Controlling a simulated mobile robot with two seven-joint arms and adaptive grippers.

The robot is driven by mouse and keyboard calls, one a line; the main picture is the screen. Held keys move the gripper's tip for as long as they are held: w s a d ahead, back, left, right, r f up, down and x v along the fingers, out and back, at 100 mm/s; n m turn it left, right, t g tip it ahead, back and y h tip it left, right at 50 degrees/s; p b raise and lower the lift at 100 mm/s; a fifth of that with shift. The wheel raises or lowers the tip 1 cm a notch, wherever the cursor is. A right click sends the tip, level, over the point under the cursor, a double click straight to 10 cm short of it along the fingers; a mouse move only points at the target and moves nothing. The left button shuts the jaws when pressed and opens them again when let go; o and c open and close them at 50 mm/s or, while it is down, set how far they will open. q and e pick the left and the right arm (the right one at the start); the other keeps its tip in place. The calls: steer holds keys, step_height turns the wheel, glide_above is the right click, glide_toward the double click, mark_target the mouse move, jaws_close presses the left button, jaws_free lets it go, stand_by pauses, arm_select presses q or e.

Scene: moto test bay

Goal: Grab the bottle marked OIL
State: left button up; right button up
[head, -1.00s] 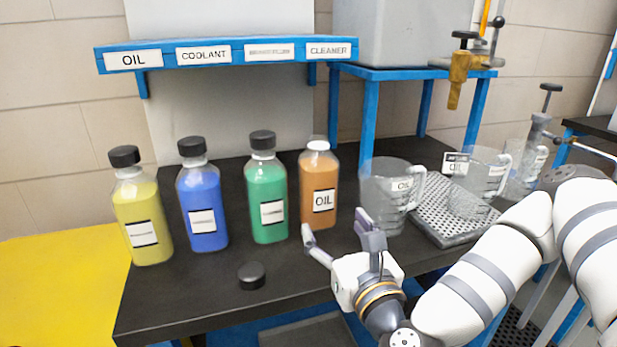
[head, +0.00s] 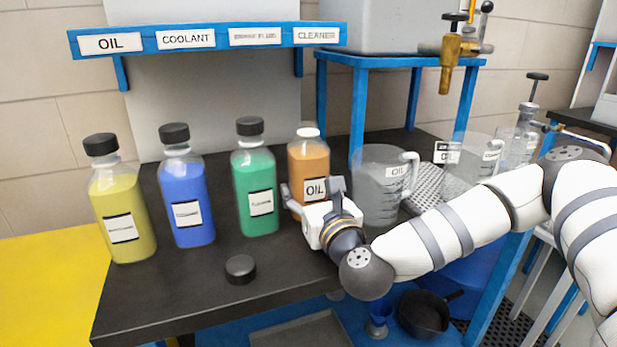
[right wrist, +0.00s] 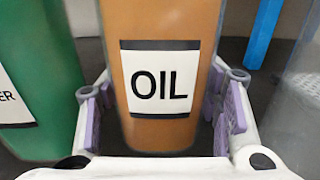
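The bottle marked OIL (head: 308,164) holds orange-brown liquid, has a white top, and stands upright at the right end of the bottle row. In the right wrist view the OIL bottle (right wrist: 161,30) fills the middle, its label facing me. My right gripper (head: 313,190) is at the bottle's lower half. Its purple-padded fingers (right wrist: 163,112) are open on either side of the bottle, with a gap visible on the right; contact on the left is unclear. My left gripper is not in view.
Green (head: 256,180), blue (head: 187,200) and yellow (head: 122,213) bottles stand to the left, the green one close by. A clear measuring jug (head: 381,190) stands just right. A loose black cap (head: 240,268) lies in front on the dark bench (head: 180,295).

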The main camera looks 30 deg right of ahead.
steer(key=c, duration=0.8)
steer(key=shift+r, duration=0.2)
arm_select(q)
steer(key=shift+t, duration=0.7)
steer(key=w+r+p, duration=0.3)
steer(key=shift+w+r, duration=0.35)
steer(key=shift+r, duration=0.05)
arm_select(e)
step_height(320, 180, up, 18)
steer(key=shift+f, duration=0.15)
